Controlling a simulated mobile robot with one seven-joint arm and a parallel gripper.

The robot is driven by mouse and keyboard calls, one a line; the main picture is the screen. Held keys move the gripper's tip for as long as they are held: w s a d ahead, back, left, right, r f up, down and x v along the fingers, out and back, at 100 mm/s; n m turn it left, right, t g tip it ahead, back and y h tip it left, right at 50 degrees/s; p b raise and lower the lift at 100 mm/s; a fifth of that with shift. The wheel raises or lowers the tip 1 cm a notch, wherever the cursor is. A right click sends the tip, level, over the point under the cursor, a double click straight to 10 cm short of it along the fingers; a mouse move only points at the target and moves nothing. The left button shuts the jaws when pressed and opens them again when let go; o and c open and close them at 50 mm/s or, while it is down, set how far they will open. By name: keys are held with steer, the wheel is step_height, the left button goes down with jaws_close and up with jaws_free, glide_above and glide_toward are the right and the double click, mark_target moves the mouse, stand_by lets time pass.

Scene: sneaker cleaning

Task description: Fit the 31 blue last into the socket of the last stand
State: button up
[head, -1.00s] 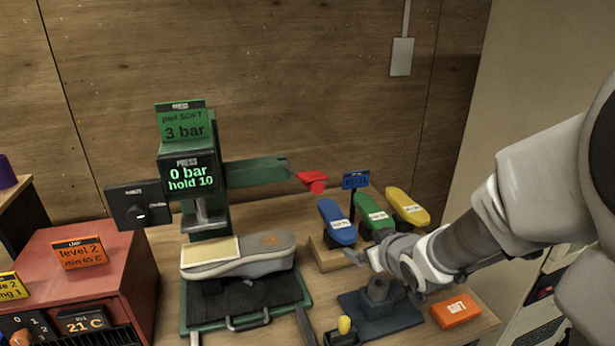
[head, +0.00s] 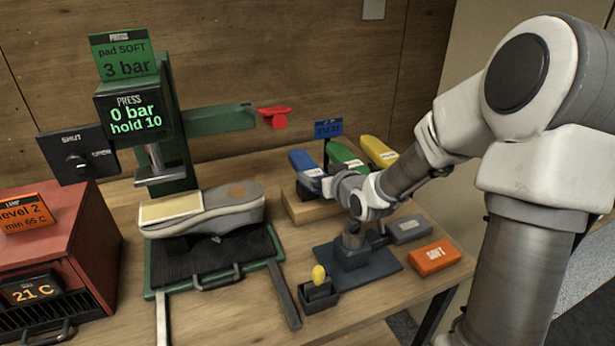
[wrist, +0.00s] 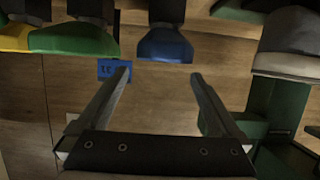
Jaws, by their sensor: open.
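The blue last (head: 304,163) rests toe-up on a wooden block (head: 308,208), left of a green last (head: 345,157) and a yellow last (head: 380,152). In the wrist view the blue last (wrist: 165,46) lies just beyond and between my fingertips, apart from them. My gripper (wrist: 158,76) is open with nothing between its fingers. In the head view my wrist hides most of the gripper, close to the right of the blue last. The last stand (head: 375,268) has a dark flat base and a short post, whose socket top is partly hidden behind my arm.
The green press (head: 190,140) holds a grey shoe (head: 225,212) at the left. A small dark holder (head: 319,296) with a yellow-topped item stands before the stand. A grey block (head: 408,229) and an orange SOFT block (head: 437,257) lie to the right.

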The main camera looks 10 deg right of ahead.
mark_target(309, 167)
steer(key=x, duration=0.8)
steer(key=shift+a+f+b, duration=0.1)
steer(key=shift+a+b, duration=0.1)
steer(key=shift+b, duration=0.15)
jaws_close()
